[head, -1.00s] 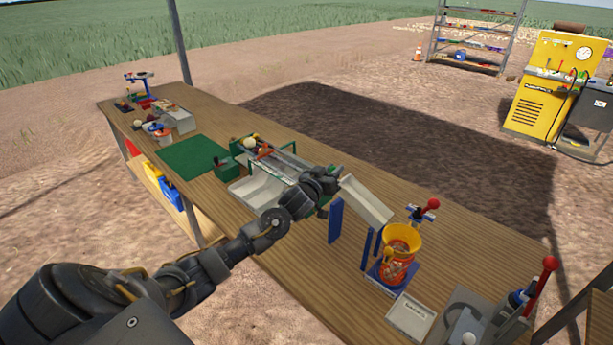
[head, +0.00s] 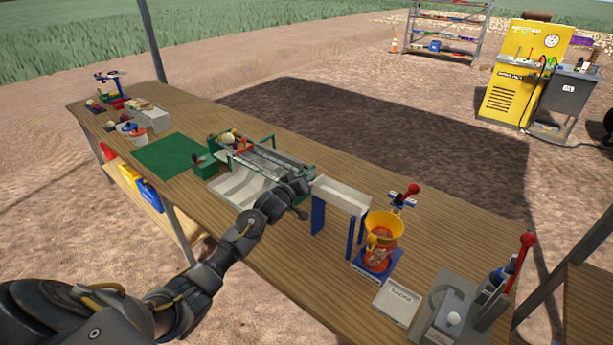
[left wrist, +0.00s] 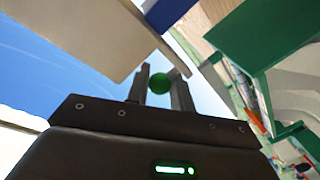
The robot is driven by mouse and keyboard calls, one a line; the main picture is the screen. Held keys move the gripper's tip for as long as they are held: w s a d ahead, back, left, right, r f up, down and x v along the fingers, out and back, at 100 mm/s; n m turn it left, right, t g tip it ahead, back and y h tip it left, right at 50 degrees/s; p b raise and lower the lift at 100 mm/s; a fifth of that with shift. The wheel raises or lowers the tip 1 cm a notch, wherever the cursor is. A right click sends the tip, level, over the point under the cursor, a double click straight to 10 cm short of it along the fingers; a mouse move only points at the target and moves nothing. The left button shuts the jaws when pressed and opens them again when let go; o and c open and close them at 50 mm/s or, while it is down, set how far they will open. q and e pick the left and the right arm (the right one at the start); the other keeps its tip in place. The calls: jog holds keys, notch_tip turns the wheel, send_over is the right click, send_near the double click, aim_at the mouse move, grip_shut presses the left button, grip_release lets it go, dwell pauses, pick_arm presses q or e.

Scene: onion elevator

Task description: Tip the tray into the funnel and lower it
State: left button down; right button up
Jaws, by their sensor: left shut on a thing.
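The cream tray (head: 343,196) lies about level across blue posts (head: 318,216), its right end close to the yellow funnel (head: 385,227). The funnel sits on an orange-red container (head: 378,259) on a blue stand. My left gripper (head: 303,184) is at the tray's left end. In the left wrist view its fingers (left wrist: 161,92) are shut on a green knob (left wrist: 160,83); a pale panel (left wrist: 85,30), seemingly the tray's underside, is above it. Whether the knob is joined to the tray is not clear. My right gripper is not in view.
A green-framed sorting rack (head: 262,160) stands just left of my left gripper, with a white pan (head: 238,190) in front. A red-knobbed lever (head: 411,190) is behind the funnel. A labelled box (head: 397,300) and grey press (head: 447,312) are at the right. Bare tabletop lies behind the tray.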

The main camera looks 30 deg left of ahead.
pick_arm(q)
jog(key=shift+d+f, duration=0.1)
jog(key=shift+f, duration=0.2)
jog(key=c, duration=1.5)
grip_release()
jog(key=shift+c, duration=0.2)
jog(key=shift+s, duration=0.1)
jog(key=s+r+b, duration=0.1)
jog(key=s+b, duration=0.1)
jog(key=s, duration=0.8)
jog(key=shift+s+r, duration=0.15)
jog(key=shift+s, duration=0.2)
